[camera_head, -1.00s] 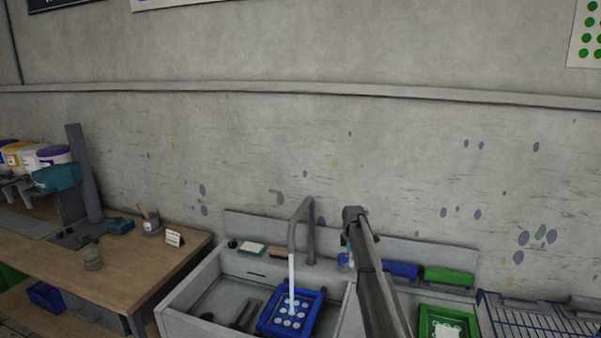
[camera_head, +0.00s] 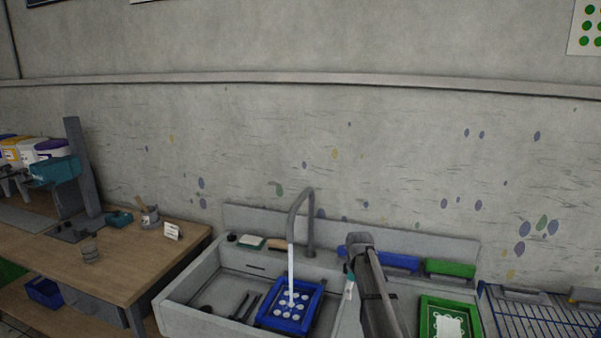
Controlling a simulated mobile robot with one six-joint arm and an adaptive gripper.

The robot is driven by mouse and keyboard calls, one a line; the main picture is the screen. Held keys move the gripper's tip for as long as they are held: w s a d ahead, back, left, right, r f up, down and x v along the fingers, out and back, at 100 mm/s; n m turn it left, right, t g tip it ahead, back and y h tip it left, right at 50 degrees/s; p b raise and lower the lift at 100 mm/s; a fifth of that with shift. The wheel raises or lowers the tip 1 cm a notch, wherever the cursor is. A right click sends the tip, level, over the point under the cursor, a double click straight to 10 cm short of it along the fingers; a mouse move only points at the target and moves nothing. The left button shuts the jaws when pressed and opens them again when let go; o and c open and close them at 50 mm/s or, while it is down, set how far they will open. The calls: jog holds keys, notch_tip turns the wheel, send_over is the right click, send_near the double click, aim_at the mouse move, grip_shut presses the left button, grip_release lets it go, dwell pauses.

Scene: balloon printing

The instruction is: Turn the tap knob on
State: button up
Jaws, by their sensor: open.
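The grey tap (camera_head: 311,225) rises from the back of the sink and arches forward. A white stream of water (camera_head: 291,275) falls from its spout into the blue tray (camera_head: 318,312) in the basin. The tray holds several pale round pieces. I cannot make out the tap knob; my arm covers part of the area right of the tap. My dark arm reaches up from the bottom edge, right of the tap. My gripper cannot be made out, and its jaws do not show.
The sink (camera_head: 176,308) has dark tools left of the tray. Blue (camera_head: 397,261) and green (camera_head: 450,269) blocks lie along the back ledge. A green framed tray (camera_head: 427,322) and blue rack (camera_head: 530,312) are at right. A wooden table (camera_head: 135,262) stands at left.

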jog(key=s+f+m+b, duration=0.2)
jog(key=s+m, duration=0.3)
jog(key=s, duration=0.8)
jog(key=s+f+m+b, duration=0.3)
jog(key=s+f+m, duration=0.1)
jog(key=s, duration=1)
jog(key=shift+s+a+m, duration=0.25)
jog(key=shift+a+m, duration=0.15)
jog(key=shift+m, duration=0.5)
